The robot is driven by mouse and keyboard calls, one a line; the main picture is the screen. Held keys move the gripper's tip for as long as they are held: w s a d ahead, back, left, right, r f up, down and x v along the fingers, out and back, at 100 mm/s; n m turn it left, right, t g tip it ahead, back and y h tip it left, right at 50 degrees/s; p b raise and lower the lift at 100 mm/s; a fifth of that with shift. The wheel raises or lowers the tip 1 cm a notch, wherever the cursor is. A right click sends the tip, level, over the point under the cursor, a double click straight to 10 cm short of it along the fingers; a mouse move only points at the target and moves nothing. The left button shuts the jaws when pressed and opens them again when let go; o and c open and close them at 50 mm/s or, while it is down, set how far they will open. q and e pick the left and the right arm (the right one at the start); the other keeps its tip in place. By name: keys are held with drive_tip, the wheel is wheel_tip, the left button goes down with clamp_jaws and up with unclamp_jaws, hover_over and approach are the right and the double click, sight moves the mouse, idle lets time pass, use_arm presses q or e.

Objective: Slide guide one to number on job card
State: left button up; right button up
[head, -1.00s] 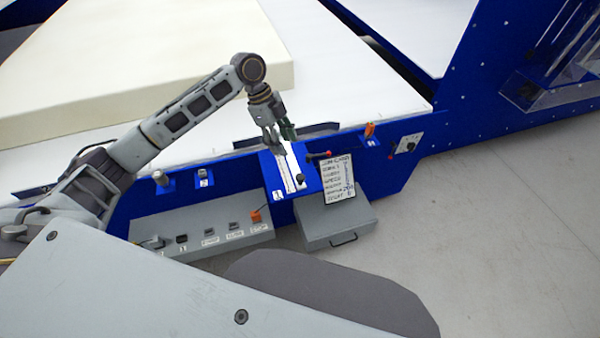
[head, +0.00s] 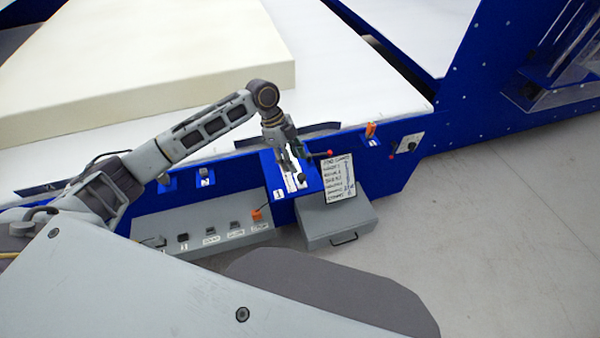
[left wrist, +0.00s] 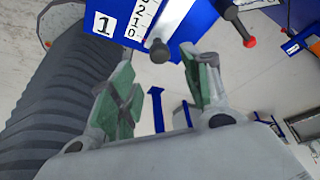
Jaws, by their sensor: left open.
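Guide one is a blue block with a white numbered scale (head: 297,182) and a "1" label (head: 278,194). In the left wrist view its scale (left wrist: 140,18) shows 2, 1 and 0 beside a slot, and a dark round knob (left wrist: 158,50) stands near the 0 end. My left gripper (head: 294,166) is over the guide, pointing down. In the left wrist view my left gripper (left wrist: 160,78) is open, with the knob just beyond and between its green-padded fingers; I see no contact. The job card (head: 338,180) has handwritten lines too small to read. My right gripper is not in view.
A red-tipped lever (head: 328,154) is close to the right of the guide. A grey switch panel (head: 205,228) is at left, and a grey drawer box (head: 340,232) is under the card. Cream foam (head: 150,70) lies on the white table behind.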

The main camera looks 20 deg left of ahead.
sight(301, 175)
use_arm(q)
drive_tip(key=shift+x, duration=3.35)
clamp_jaws()
